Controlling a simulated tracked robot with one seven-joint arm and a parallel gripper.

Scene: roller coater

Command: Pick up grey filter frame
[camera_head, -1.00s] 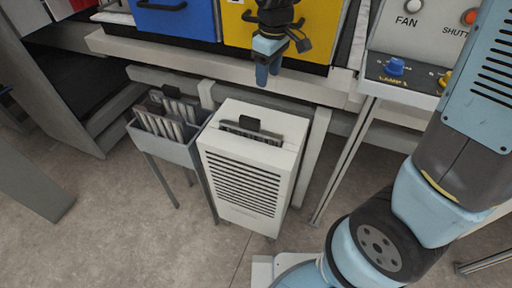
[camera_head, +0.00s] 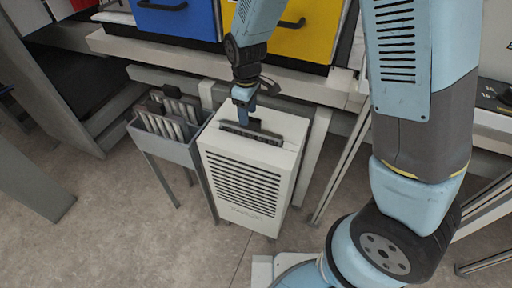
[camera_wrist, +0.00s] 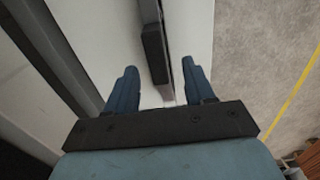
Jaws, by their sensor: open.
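A grey filter frame (camera_head: 262,135) sits in the slot on top of the white louvred cabinet (camera_head: 243,180), with its dark tab sticking up. My gripper (camera_head: 243,112) is just above the cabinet top, by the frame's tab. In the wrist view my gripper (camera_wrist: 160,85) is open, with one blue finger on each side of the line of the filter frame's dark tab (camera_wrist: 153,52). The tab is ahead of and between the fingertips. I cannot tell whether either finger touches it.
A grey bin (camera_head: 165,145) holding several filter frames stands left of the cabinet. Blue (camera_head: 178,22) and yellow (camera_head: 300,38) drawer fronts and a pale beam (camera_head: 150,50) are behind. Bare floor (camera_head: 120,220) lies in front.

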